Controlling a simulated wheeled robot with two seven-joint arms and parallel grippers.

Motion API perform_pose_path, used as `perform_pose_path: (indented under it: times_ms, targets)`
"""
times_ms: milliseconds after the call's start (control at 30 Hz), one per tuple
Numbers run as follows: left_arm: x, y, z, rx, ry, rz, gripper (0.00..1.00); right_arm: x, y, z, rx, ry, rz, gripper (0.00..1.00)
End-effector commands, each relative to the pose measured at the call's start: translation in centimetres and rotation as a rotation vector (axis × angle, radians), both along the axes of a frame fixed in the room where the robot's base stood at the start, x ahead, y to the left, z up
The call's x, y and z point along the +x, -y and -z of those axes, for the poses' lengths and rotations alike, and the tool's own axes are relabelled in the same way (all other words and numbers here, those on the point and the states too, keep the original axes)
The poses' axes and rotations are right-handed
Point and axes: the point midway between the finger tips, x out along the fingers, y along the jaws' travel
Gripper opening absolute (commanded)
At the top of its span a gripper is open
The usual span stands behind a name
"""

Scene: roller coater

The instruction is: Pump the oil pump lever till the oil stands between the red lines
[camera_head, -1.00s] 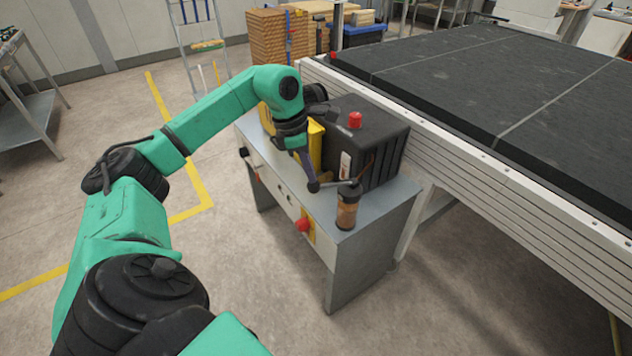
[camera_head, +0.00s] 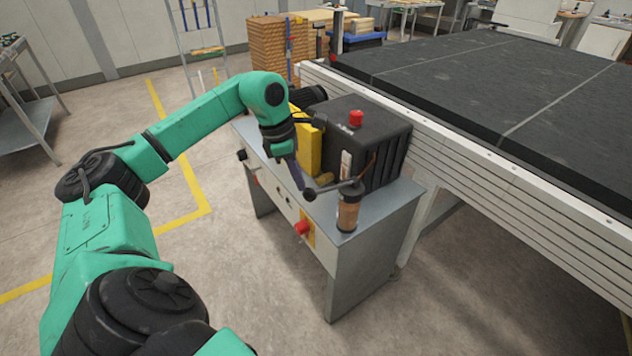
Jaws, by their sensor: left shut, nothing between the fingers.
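The oil pump (camera_head: 349,208) is a small cylinder with brownish contents and a dark cap at the front right corner of the grey cabinet top. Its lever (camera_head: 331,190) runs left from the cap to a dark ball knob (camera_head: 309,195), which is slightly lower than the cap end. My left gripper (camera_head: 301,188) is shut and empty, pointing down with its tips at the knob; I cannot tell if they touch. A pale gauge strip (camera_head: 346,162) is on the black tank (camera_head: 372,148). Its red lines and oil level are too small to read. My right gripper is not in view.
The grey cabinet (camera_head: 372,250) has a red knob (camera_head: 302,227) on its front. A yellow block (camera_head: 307,150) stands left of the tank. A long machine with a black bed (camera_head: 450,85) lies to the right. The floor in front is clear.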

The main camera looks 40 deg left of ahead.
Motion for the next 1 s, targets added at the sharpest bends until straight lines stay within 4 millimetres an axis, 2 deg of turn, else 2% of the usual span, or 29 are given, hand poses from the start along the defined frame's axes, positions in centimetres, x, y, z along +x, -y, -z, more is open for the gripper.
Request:
perform_pose_path:
  times_ms: [33,333,467,567,833,1000]
  targets:
    - [-0.3,-0.4,0.3,0.003,-0.001,-0.001,0.0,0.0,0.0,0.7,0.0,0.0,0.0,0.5]
    - [-0.4,-0.4,-0.3,-0.001,0.0,0.001,0.0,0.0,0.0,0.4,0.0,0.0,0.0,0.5]
    - [-0.5,-0.6,-1.4,-0.001,0.002,0.001,0.0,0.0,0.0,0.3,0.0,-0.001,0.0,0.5]
    - [-0.8,-1.0,-3.4,-0.001,0.005,0.0,0.0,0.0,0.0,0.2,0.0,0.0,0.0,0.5]
    - [-1.9,-2.2,-10.3,-0.002,0.005,0.001,0.0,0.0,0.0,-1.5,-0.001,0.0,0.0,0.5]
    - [-2.5,-2.9,-13.4,-0.002,0.004,0.001,0.0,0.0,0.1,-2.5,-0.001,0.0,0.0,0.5]
